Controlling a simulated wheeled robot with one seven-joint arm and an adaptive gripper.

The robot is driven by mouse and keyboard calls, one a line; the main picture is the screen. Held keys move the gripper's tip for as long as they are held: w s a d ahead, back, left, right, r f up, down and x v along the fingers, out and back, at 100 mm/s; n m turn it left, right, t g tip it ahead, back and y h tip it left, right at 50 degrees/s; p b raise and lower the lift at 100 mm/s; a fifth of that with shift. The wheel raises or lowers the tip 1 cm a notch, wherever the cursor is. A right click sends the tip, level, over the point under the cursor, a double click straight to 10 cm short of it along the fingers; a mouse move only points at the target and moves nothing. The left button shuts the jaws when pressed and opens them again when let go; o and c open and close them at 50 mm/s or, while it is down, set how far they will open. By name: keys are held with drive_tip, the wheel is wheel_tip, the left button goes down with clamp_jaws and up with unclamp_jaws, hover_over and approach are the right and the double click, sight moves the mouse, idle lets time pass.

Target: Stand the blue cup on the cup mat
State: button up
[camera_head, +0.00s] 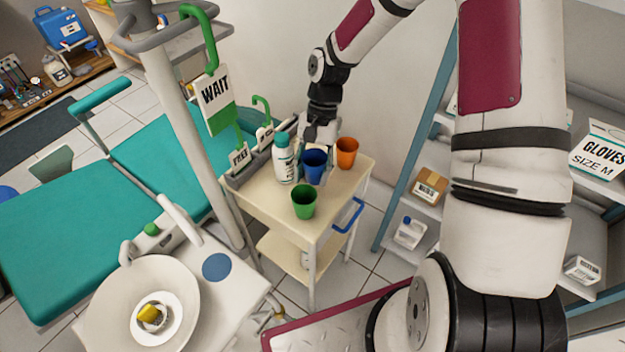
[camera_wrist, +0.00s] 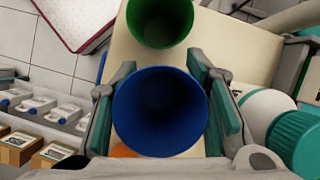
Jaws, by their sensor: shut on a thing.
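The blue cup (camera_head: 314,167) is upright at the cart top, between the white bottle and the orange cup. In the wrist view the blue cup (camera_wrist: 160,110) shows its open mouth, with a finger pad on each side. My gripper (camera_head: 316,152) is shut on it from above. I cannot tell whether its base touches the cart. A flat round blue disc, which looks like the cup mat (camera_head: 217,267), lies bare on the white unit beside the basin, at the lower left of the head view.
On the cart (camera_head: 268,200) stand a green cup (camera_head: 304,202), an orange cup (camera_head: 347,152) and a white bottle with a teal cap (camera_head: 284,160). A pole (camera_head: 190,120) with a WAIT sign (camera_head: 216,98) rises between cart and teal chair. The basin (camera_head: 112,300) holds a yellow item.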

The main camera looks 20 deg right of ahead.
sight(312, 182)
drive_tip(key=shift+f, duration=2.2)
drive_tip(key=shift+f, duration=0.1)
drive_tip(key=o, duration=0.8)
drive_tip(key=shift+o, duration=0.2)
